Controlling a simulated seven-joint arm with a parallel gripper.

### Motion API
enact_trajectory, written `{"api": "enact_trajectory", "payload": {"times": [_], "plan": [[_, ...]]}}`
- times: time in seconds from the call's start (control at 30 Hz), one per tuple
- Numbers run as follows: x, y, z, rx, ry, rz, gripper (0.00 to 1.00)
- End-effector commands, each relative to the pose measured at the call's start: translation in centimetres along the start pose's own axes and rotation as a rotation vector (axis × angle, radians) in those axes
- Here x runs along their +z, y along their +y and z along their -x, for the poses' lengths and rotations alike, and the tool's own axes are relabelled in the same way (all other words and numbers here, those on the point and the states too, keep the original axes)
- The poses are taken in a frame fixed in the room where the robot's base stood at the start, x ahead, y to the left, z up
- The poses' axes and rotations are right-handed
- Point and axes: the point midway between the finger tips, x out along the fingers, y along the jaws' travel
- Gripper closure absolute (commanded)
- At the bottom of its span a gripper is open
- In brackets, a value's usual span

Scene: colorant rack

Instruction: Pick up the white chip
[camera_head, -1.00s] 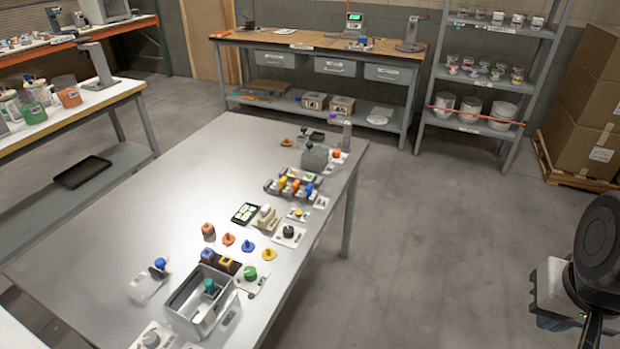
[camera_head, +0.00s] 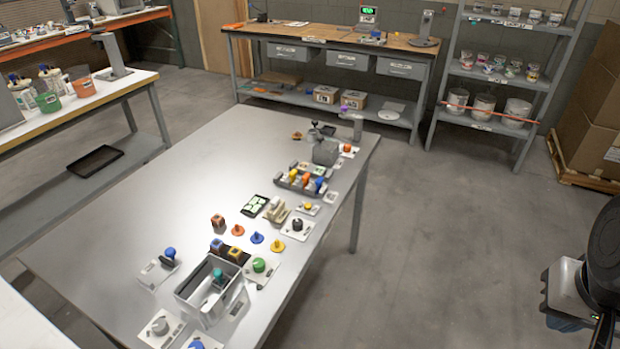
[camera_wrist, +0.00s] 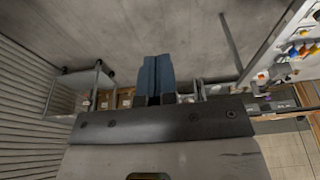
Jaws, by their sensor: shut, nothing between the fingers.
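A small black tray (camera_head: 247,212) with several pale, whitish-green chips (camera_head: 255,205) lies on the grey table in the head view. They are too small to tell which one is the white chip. My gripper (camera_wrist: 156,68) shows in the wrist view with its two blue-grey fingers together and nothing between them. It hangs clear of the table, well apart from the tray. The gripper itself is not seen in the head view.
The grey table (camera_head: 130,215) has a bare left half. Along its right side stand a grey bin (camera_head: 190,297), coloured pegs including an orange one (camera_head: 238,230), a green-knobbed block (camera_head: 259,266) and a rack of coloured pieces (camera_head: 285,183). Open floor (camera_head: 440,240) lies right.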

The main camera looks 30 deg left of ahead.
Motion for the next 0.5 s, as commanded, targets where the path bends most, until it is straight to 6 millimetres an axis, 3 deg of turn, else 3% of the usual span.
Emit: {"api": "enact_trajectory", "payload": {"times": [0.43, 0.5], "plan": [[0.00, 0.00, 0.00, 0.000, 0.000, 0.000, 1.00], [0.00, 0.00, 0.00, 0.000, 0.000, 0.000, 0.89]]}}
